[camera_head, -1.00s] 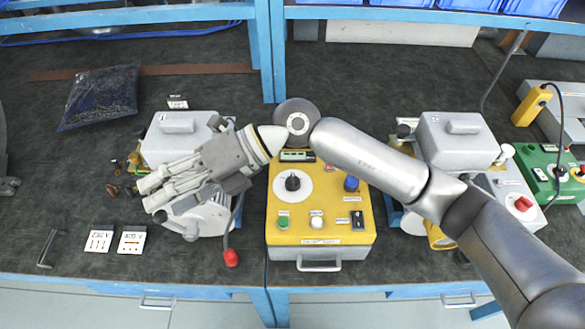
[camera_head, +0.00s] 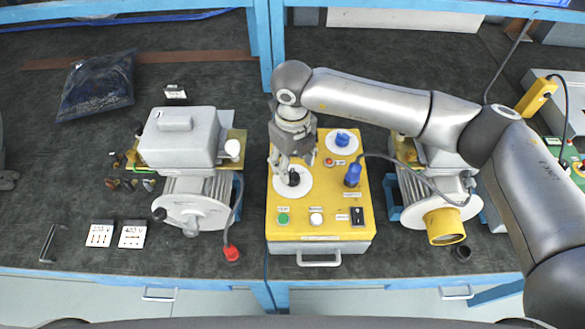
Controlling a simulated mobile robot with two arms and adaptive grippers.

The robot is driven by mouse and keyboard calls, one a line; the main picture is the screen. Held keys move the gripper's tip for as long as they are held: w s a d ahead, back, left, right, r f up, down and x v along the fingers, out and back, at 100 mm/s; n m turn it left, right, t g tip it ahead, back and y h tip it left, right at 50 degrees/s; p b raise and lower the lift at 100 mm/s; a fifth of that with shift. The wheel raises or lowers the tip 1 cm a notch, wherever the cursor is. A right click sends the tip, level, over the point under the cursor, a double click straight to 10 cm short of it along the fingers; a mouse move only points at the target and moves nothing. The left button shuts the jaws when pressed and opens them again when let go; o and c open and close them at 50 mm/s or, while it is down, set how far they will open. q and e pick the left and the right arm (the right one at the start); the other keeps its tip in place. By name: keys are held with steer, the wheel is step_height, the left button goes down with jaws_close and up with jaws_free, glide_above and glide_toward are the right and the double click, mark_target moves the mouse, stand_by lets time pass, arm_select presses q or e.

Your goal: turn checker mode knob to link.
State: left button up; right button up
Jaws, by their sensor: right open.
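The yellow checker box (camera_head: 330,222) stands in the middle of the bench. Its black knob (camera_head: 294,178) sits on a white round dial (camera_head: 303,189) at the upper left of the panel. My right gripper (camera_head: 291,172) points down over this dial, with its open fingers around or just above the knob; I cannot tell if they touch it. The dial's markings are too small to read and partly covered. A second, blue knob (camera_head: 342,139) on a white dial is at the panel's upper right. My left gripper is not in view.
A blue plug (camera_head: 352,175) with a grey cable rises from the panel's right side. Green (camera_head: 283,218) and white (camera_head: 316,219) buttons and a black switch (camera_head: 357,215) line the front. Grey blowers stand left (camera_head: 190,205) and right (camera_head: 440,190).

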mark_target(292, 174)
steer(key=shift+f+p, duration=0.5)
steer(key=shift+f, duration=2)
steer(key=c, duration=1)
steer(key=shift+f+n+b, duration=0.2)
steer(key=shift+n+b, duration=0.2)
steer(key=shift+b, duration=0.5)
steer(key=n+b, duration=0.7)
steer(key=b, duration=0.5)
steer(key=shift+n, duration=0.3)
steer(key=shift+r+n+b, duration=0.15)
steer(key=shift+n+b, duration=0.55)
steer(key=shift+b, duration=0.25)
steer(key=shift+r, duration=0.1)
